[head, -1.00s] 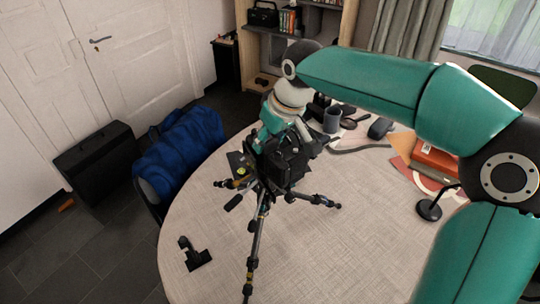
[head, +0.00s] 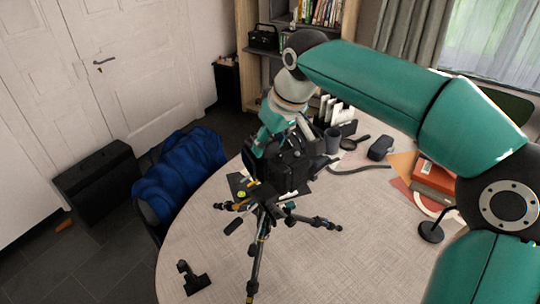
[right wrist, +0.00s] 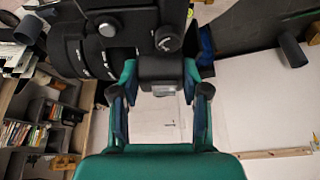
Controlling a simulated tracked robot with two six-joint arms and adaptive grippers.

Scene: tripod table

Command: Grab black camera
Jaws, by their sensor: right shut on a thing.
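The black camera (head: 292,168) is over the tripod (head: 262,225) on the round table. My right gripper (head: 272,138) reaches it from above and is shut on it. In the right wrist view the camera's dark body (right wrist: 100,50) fills the top, and a part of it lies between the two fingers of my right gripper (right wrist: 160,88). The tripod stands with its legs spread. From the head view I cannot tell whether the camera's underside touches the tripod head. My left gripper is not in view.
A small black mount (head: 194,278) lies at the table's (head: 370,240) front left. A grey mug (head: 332,141), a magnifier (head: 357,141) and orange books (head: 435,176) are behind and right. A blue bag (head: 180,175) is left of the table.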

